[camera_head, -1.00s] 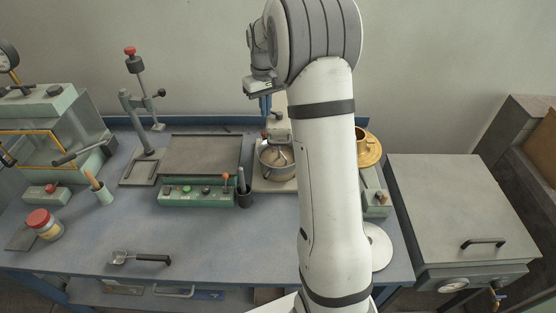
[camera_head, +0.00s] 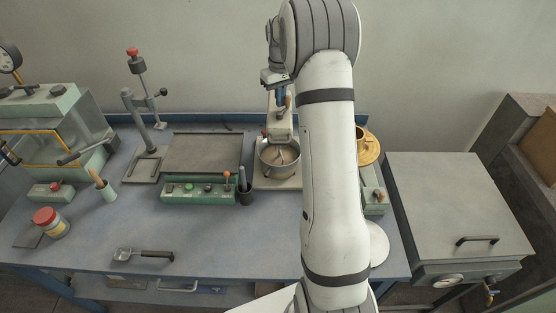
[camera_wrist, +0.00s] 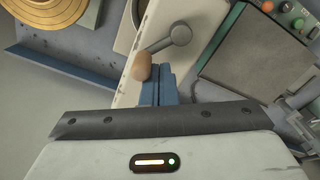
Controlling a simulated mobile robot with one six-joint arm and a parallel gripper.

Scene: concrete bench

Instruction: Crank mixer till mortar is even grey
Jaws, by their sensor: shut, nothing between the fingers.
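The mixer (camera_head: 281,127) stands at the back of the bench with a steel bowl (camera_head: 279,163) under its head. A stirrer shows in the bowl; the mortar's colour is too small to judge. In the wrist view, the crank arm (camera_wrist: 164,46) runs from a round grey hub to a wooden knob (camera_wrist: 141,66). My gripper (camera_head: 281,98) is above the mixer head. Its blue fingers (camera_wrist: 159,84) are shut and empty, right beside the knob; I cannot tell whether they touch it.
A green control box (camera_head: 198,191) and dark tray (camera_head: 203,153) lie left of the mixer. A brass-coloured pan (camera_head: 368,149) is to its right, partly behind my arm. A scoop (camera_head: 143,254) lies near the front edge. The bench's front middle is clear.

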